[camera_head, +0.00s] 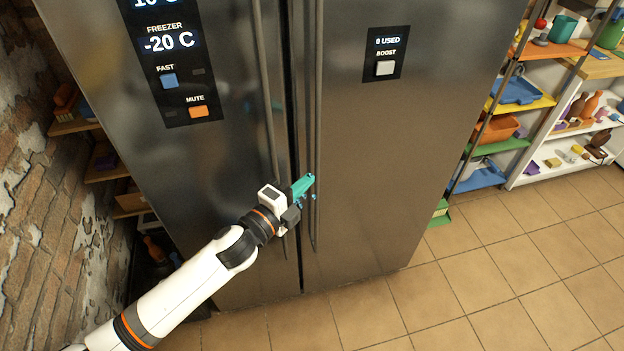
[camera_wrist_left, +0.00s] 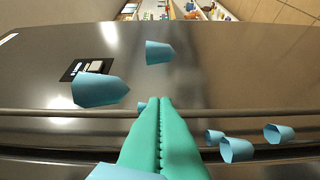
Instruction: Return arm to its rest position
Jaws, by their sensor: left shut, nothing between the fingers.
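My left arm reaches in from the lower left of the head view. Its teal gripper (camera_head: 306,185) is in front of the long vertical handles of a steel fridge (camera_head: 400,160). The two fingers are shut together with nothing between them. In the left wrist view the closed teal fingers (camera_wrist_left: 155,105) point at the fridge front, with a handle bar (camera_wrist_left: 60,113) running across behind them. I cannot tell whether the fingertips touch the handle. Several light-blue pieces show around the fingers. My right gripper is not in view.
Both fridge doors look closed. A panel with an orange mute button (camera_head: 198,111) is on the left door, and a boost button (camera_head: 385,68) on the right. A brick wall (camera_head: 35,200) is close on the left. Shelves stand at the right. The tiled floor (camera_head: 500,260) is clear.

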